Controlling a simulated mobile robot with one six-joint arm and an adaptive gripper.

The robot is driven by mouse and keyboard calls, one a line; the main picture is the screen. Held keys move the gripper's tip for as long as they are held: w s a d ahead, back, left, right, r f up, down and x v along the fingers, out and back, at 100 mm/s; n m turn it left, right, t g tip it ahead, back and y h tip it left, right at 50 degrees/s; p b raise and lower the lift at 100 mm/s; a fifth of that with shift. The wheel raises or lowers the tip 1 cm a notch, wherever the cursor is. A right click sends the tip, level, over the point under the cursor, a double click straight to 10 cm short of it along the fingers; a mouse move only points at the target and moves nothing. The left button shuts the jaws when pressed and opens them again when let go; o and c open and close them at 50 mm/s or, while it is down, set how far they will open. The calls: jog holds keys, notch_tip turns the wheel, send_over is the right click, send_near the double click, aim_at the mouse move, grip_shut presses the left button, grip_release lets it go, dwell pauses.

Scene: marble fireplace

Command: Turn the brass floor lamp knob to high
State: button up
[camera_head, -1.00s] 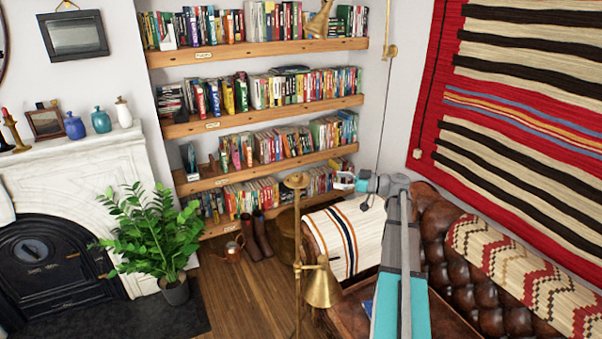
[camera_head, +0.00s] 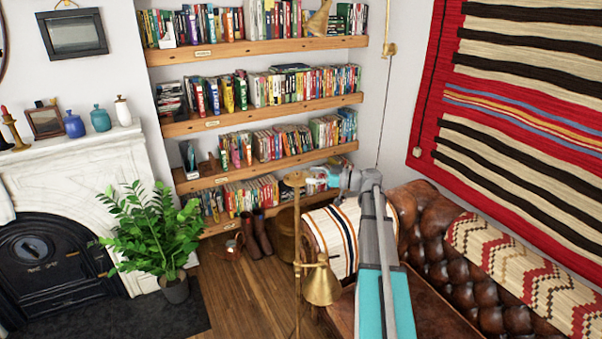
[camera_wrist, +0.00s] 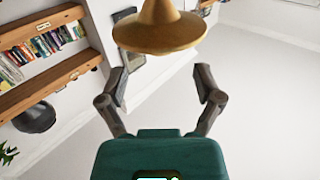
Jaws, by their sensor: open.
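The brass floor lamp (camera_head: 297,240) stands at lower middle in the head view, a thin pole with a flat round top and a bell-shaped brass shade (camera_head: 321,287) hanging from a side joint. No knob can be made out clearly. My gripper (camera_head: 317,182) is small there, just right of the lamp's top; its distance in depth is unclear. In the wrist view my gripper (camera_wrist: 160,75) is open, with its two dark fingers apart and nothing between them. A brass cone-shaped piece (camera_wrist: 160,30) appears beyond the fingertips; which lamp part it is, I cannot tell.
A leather sofa (camera_head: 432,240) with a striped throw (camera_head: 337,238) is at the right. Bookshelves (camera_head: 258,118) line the back wall. A potted plant (camera_head: 157,235) stands by the white fireplace (camera_head: 85,165). Bare wooden floor (camera_head: 245,300) lies left of the lamp.

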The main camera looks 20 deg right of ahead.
aim_at(297, 172)
jog(key=shift+x, duration=2.65)
